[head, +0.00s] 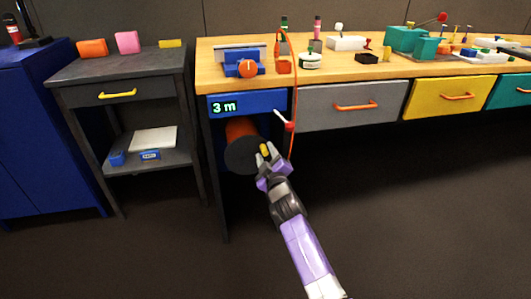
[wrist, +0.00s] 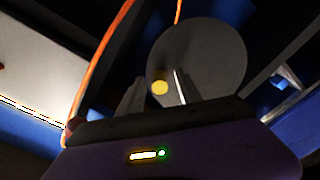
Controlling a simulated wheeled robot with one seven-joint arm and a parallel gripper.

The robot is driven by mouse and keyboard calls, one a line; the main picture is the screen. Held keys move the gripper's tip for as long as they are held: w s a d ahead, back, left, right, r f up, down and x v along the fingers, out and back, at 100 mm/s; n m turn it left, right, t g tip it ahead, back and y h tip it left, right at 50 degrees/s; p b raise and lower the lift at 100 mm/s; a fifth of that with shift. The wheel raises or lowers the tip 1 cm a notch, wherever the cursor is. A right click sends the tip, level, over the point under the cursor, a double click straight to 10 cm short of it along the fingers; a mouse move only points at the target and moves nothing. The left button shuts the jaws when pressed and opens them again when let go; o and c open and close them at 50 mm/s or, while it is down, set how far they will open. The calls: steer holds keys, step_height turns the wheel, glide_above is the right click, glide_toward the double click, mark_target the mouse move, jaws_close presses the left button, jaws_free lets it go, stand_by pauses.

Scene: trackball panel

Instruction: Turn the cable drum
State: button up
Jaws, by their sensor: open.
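The cable drum (head: 240,160) is mounted under the left end of the workbench, with a dark grey round flange facing out and orange cable wound behind it. The flange (wrist: 208,50) fills the upper middle of the wrist view. A yellow knob (wrist: 160,87) stands on the flange; it also shows in the head view (head: 265,149). My gripper (head: 267,159) is open in front of the flange's right side. In the wrist view its fingers stand on either side of the knob. I cannot tell whether they touch it.
A blue panel (head: 247,104) above the drum reads "3 m". A red-tipped lever (head: 288,125) and a hanging orange cable (head: 294,100) are close to the right of the drum. Drawers (head: 350,107) line the bench front. A dark side table (head: 75,70) stands left; floor at right is clear.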

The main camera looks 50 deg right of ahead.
steer(key=v, duration=0.7)
stand_by(0.5)
steer(key=s+a+r+m+t+y, duration=0.15)
steer(key=s+a+t+y, duration=0.3)
steer(key=s+a, duration=1.1)
steer(key=s+a+g+y, duration=0.2)
steer(key=s+a, duration=0.3)
steer(key=s, duration=0.3)
steer(key=s+a+m+g+y, duration=0.1)
steer(key=s+a+y, duration=0.1)
steer(key=s+a, duration=0.35)
steer(key=s+a+g+y, duration=0.2)
steer(key=s+a, duration=0.1)
steer(key=s, duration=0.7)
step_height(320, 180, up, 32)
steer(key=p, duration=3.2)
steer(key=shift+a+p, duration=0.2)
steer(key=shift+p, duration=0.15)
steer(key=shift+s+f+h, duration=0.1)
steer(key=shift+h, duration=0.15)
